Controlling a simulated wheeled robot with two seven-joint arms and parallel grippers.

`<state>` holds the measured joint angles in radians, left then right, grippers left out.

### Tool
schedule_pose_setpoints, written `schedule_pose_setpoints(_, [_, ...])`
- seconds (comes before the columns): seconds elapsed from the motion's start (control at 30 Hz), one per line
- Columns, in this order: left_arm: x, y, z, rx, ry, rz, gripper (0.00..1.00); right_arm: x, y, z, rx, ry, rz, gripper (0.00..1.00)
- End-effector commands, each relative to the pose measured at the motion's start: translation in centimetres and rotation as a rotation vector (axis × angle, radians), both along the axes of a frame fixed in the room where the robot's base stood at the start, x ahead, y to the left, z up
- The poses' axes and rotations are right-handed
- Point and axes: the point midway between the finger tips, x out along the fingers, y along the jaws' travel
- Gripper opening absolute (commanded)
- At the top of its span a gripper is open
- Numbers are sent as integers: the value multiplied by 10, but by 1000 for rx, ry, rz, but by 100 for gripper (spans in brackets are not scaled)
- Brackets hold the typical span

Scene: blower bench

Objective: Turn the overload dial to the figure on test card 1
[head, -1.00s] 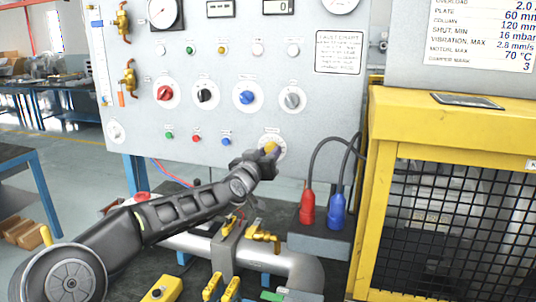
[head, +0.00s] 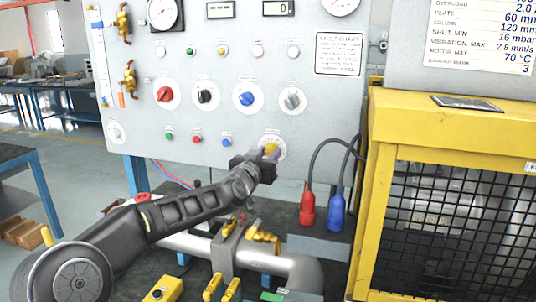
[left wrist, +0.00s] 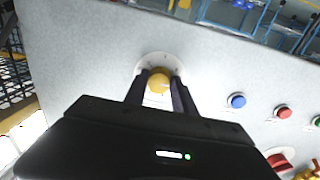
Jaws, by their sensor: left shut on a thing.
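The overload dial is a yellow knob (head: 270,149) on a white round scale, low on the right part of the grey panel. It also shows in the left wrist view as a yellow knob (left wrist: 158,83) on its white scale plate (left wrist: 157,62). My left gripper (head: 267,157) reaches the dial from below, its two dark fingers on either side of the knob and shut on it. The fingers also show in the left wrist view (left wrist: 158,92). The test card (head: 485,35) hangs at the upper right, its top cut off; an overload line is partly readable. My right gripper is not in view.
The grey panel (head: 300,110) carries red, black, blue and grey knobs above the dial, and small buttons to its left. Red (head: 307,208) and blue (head: 336,212) plugs with cables stand to the right. A yellow mesh guard (head: 385,120) stands further right. Pipework with yellow valves lies below.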

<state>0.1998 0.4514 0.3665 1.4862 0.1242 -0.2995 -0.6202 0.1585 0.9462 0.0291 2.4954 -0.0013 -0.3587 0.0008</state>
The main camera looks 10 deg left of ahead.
Motion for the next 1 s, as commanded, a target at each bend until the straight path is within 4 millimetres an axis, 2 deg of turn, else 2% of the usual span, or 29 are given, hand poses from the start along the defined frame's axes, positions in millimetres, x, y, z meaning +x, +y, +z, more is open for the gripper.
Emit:
schedule_pose_setpoints(0.57, [0, 0, 3, 528, -36, -2, 0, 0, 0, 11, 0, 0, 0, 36])
schedule_pose_setpoints(1.0, [0, 0, 2, 945, -62, -2, 0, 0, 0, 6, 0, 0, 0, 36])
